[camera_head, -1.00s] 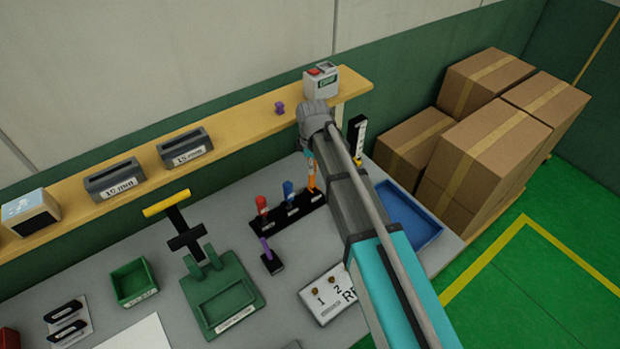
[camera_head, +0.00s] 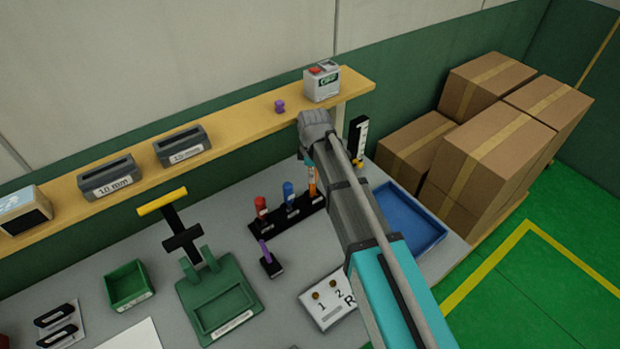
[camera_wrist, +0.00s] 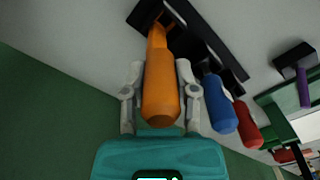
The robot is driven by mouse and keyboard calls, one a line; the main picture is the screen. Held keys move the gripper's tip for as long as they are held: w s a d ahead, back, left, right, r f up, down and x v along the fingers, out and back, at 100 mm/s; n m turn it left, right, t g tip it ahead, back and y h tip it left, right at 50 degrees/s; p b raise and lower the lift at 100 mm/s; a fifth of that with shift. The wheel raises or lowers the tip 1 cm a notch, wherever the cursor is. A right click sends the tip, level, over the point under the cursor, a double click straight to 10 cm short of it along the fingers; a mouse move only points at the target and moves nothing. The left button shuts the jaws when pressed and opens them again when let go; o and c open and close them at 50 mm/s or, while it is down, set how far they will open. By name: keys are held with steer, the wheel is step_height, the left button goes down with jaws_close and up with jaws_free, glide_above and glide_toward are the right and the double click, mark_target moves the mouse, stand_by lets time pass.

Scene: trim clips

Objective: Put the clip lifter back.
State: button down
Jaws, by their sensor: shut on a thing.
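The clip lifter appears to be the orange-handled tool (camera_wrist: 160,92). In the wrist view my gripper (camera_wrist: 160,85) is shut on its handle, one finger on each side. The tool's narrow far end meets the black rack (camera_wrist: 208,38); I cannot tell whether it is fully seated. In the head view a bit of the orange tool (camera_head: 312,182) shows beside my arm, over the right end of the rack (camera_head: 286,217). A blue-handled tool (camera_head: 289,193) and a red-handled tool (camera_head: 261,206) stand in the rack to its left. My arm hides most of the gripper there.
A purple tool in a small black holder (camera_head: 272,266), a green fixture (camera_head: 240,318) and a numbered white block (camera_head: 319,312) stand nearby. A blue tray (camera_head: 432,246) lies to the right of my arm. A yellow shelf (camera_head: 232,118) runs behind the rack.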

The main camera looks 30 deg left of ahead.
steer(key=shift+f, duration=0.6)
steer(key=shift+b, duration=0.3)
steer(key=shift+c, duration=1.9)
jaws_free()
steer(key=shift+r, duration=0.15)
step_height(320, 180, up, 12)
steer(key=p, duration=1.2)
steer(key=shift+d, duration=0.1)
